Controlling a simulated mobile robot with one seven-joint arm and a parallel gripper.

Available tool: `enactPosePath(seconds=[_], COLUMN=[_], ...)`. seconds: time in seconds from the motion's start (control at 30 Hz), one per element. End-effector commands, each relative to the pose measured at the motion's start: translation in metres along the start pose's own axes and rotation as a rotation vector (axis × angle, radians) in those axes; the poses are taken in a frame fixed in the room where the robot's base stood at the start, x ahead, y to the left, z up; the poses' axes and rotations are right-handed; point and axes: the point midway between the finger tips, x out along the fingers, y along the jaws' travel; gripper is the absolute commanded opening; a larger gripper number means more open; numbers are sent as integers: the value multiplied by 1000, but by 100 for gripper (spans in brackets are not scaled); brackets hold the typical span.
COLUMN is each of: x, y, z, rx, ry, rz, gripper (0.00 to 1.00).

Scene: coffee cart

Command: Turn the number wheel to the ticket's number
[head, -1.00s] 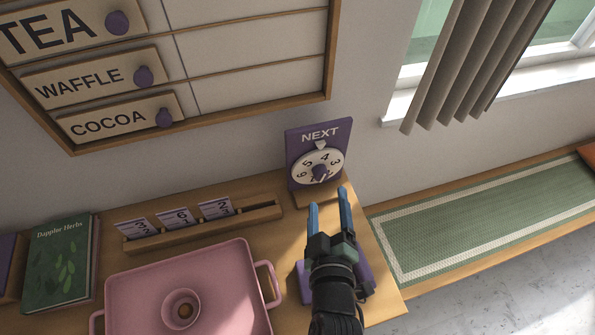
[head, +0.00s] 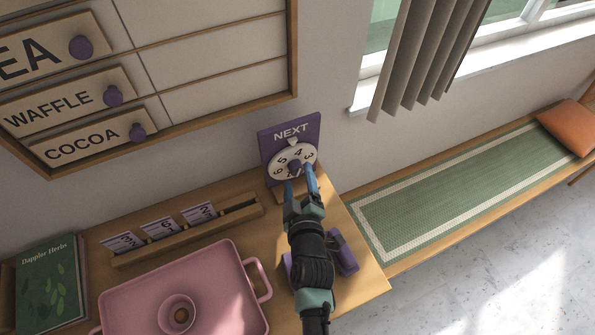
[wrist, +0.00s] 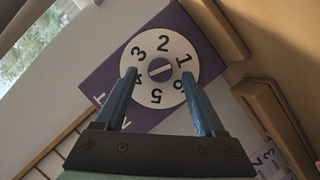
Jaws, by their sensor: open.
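The number wheel (head: 280,172) is a white dial with black digits on a purple board marked NEXT (head: 291,132), at the back of the wooden counter. The white pointer (head: 292,142) is at the dial's top, between the 5 and the 4. The purple centre knob with a pale bar also shows in the wrist view (wrist: 160,69). My gripper (head: 299,176) is open, its blue fingers at the dial, one on each side of the knob; contact cannot be told. Three tickets (head: 161,228) stand in a wooden rack; their digits are partly hidden.
A pink tray (head: 225,262) with a cup-like piece (head: 179,311) is left of my arm. A purple object (head: 345,258) lies partly under my arm. A green book (head: 48,290) is at the left. The menu board (head: 215,110) hangs above; a bench (head: 440,205) is at right.

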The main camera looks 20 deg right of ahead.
Motion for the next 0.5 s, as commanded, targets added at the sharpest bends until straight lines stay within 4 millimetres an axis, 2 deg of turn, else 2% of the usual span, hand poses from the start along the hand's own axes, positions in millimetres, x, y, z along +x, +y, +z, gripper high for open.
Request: enactPosePath(seconds=[0.2, 0.5], x=[17, 20], y=[0, 0], z=[0, 0], rx=[-1, -1], ry=[0, 0], rz=[0, 0], gripper=[71, 71])
